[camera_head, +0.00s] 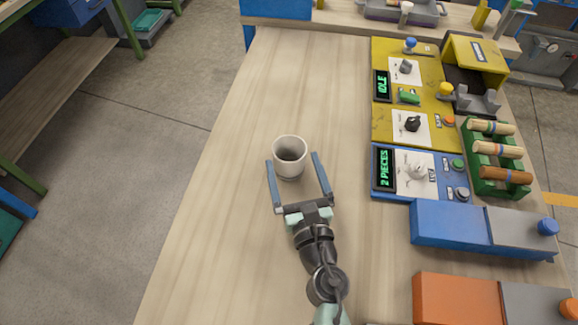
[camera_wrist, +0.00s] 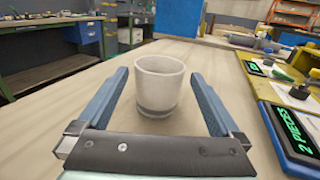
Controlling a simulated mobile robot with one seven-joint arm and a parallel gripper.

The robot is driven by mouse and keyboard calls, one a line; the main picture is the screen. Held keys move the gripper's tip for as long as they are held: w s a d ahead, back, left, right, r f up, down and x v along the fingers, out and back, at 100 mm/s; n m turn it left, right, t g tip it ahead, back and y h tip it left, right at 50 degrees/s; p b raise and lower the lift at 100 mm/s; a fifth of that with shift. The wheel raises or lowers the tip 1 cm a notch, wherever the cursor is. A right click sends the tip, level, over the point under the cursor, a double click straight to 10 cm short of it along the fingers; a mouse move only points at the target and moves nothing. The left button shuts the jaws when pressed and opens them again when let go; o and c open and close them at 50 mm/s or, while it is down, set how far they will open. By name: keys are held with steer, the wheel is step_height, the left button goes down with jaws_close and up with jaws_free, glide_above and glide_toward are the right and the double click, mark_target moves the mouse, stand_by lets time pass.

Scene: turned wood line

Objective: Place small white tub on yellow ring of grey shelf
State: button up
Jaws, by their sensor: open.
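The small white tub (camera_head: 289,163) stands upright on the wooden table, its open top facing up and its inside empty as far as I can see. My gripper (camera_head: 295,168) is open, with one blue finger on each side of the tub and a gap on both sides. In the wrist view the tub (camera_wrist: 159,85) stands ahead, between the fingers of my gripper (camera_wrist: 160,75). The grey shelf with a yellow ring cannot be made out for certain in either view.
A yellow panel (camera_head: 380,122) and a blue panel (camera_head: 386,150) with knobs stand right of the tub. Beyond them is a green rack (camera_head: 484,185) of wooden pieces. Blue (camera_head: 446,223) and orange (camera_head: 455,300) boxes stand at the right front. The table left of the tub is clear.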

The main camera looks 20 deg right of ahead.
mark_target(286, 146)
step_height(286, 146, down, 3)
steer(key=shift+f+b, duration=0.1)
steer(key=shift+b, duration=0.75)
steer(key=shift+w+d+r+p, duration=0.1)
steer(key=shift+w+r+p, duration=0.4)
steer(key=shift+w+r, duration=0.05)
steer(key=shift+w+f, duration=0.1)
steer(key=shift+w, duration=0.1)
steer(key=shift+w+d, duration=0.2)
steer(key=shift+w, duration=0.8)
steer(key=shift+w+d, duration=0.25)
steer(key=shift+w, duration=0.75)
steer(key=shift+w+d, duration=0.2)
steer(key=shift+w, duration=0.8)
steer(key=c, duration=1.3)
step_height(286, 146, up, 10)
steer(key=p, duration=0.9)
